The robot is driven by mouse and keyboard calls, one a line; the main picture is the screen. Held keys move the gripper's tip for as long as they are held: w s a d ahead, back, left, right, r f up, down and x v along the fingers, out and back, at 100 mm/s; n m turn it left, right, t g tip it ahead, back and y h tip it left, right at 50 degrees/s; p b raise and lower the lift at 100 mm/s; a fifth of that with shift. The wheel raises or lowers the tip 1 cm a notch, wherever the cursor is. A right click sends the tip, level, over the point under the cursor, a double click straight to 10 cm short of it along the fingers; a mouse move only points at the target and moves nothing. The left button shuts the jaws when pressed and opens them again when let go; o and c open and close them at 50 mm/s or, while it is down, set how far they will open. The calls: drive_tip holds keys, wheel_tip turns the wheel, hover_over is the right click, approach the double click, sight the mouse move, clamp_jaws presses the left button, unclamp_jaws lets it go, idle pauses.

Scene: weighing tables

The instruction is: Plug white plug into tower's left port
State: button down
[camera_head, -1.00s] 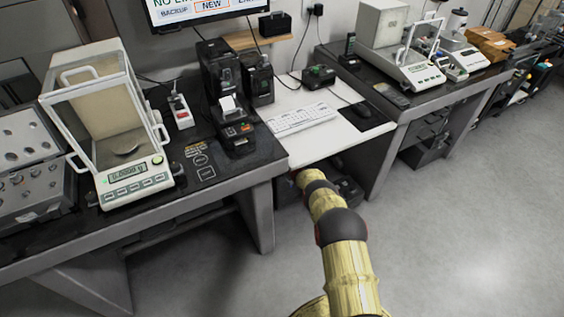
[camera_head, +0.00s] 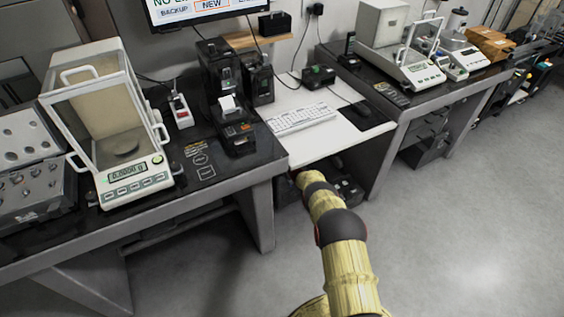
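My arm (camera_head: 343,262) reaches forward from the bottom of the picture to the front edge of the white desk. Its far end passes beneath that edge, so my gripper is hidden. A dark boxy unit (camera_head: 347,190) shows partly under the desk, just right of the arm's far end; I cannot tell whether it is the tower, and no port can be made out. I cannot make out the white plug. A small white and red socket block (camera_head: 182,114) lies on the left table, with a dark cable at its back.
A glass-sided balance (camera_head: 137,182) and a black label printer (camera_head: 237,137) stand on the left table (camera_head: 232,172). The white desk (camera_head: 312,152) holds a keyboard (camera_head: 300,118). The right table (camera_head: 425,98) bears more scales. The grey floor at right is clear.

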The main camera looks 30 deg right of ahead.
drive_tip(key=shift+f, duration=0.35)
drive_tip(key=c, duration=1.6)
unclamp_jaws()
drive_tip(key=shift+o, duration=0.7)
drive_tip(key=o, duration=0.4)
drive_tip(key=shift+o, duration=0.3)
drive_tip(key=shift+r, duration=0.1)
drive_tip(key=shift+s+r+p, duration=0.35)
drive_tip(key=shift+s+p, duration=0.1)
drive_tip(key=shift+p, duration=0.4)
drive_tip(key=p+v, duration=0.6)
drive_tip(key=p, duration=0.1)
drive_tip(key=shift+s, duration=0.2)
